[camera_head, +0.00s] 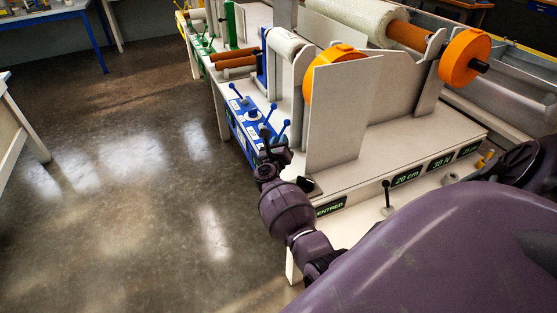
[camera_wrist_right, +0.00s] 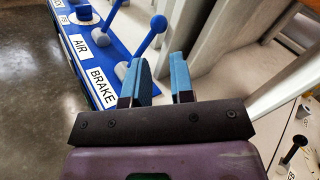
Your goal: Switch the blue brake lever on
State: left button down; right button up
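The blue brake lever (camera_wrist_right: 149,38) rises from a blue panel (camera_wrist_right: 118,51) beside the printed word BRAKE in the right wrist view. It has a round knob on a tilted stick. In the head view the brake lever (camera_head: 284,129) is at the panel's near end. My right gripper (camera_wrist_right: 161,82) has two blue-padded fingers, apart with nothing between them. The lever is just beyond the left finger; I cannot tell whether they touch. In the head view the right gripper (camera_head: 266,137) is beside the lever, partly over the panel. My left gripper is not in view.
Another blue lever (camera_wrist_right: 103,32) stands by the AIR label. A grey upright plate (camera_head: 342,115) and orange wheels (camera_head: 458,57) stand on the bench right of the panel. A small black lever (camera_head: 387,194) is on the front. Open floor (camera_head: 130,170) lies to the left.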

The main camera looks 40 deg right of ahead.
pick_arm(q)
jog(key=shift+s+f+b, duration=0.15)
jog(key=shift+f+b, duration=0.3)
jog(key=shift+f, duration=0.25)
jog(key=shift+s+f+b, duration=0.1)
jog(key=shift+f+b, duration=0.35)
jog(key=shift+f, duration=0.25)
pick_arm(e)
jog(key=s+a+f+n+t+y, duration=0.1)
jog(key=s+a+f+n+y, duration=0.2)
jog(key=n, duration=0.7)
jog(key=s+a+f+n+t+y, duration=0.2)
jog(key=s+a+n+y, duration=0.3)
jog(key=n, duration=0.6)
jog(key=s+a+f+n+t+y, duration=0.1)
jog(key=s+a+f+n+y, duration=0.3)
jog(key=s+a+n, duration=0.3)
jog(key=shift+s+a+f+n+t+y, duration=0.15)
jog(key=shift+s+a+n+t+y, duration=0.35)
jog(key=shift+s+n, duration=1.2)
jog(key=shift+w+d+n, duration=0.2)
jog(key=shift+w+n, duration=0.2)
jog(key=shift+w, duration=0.05)
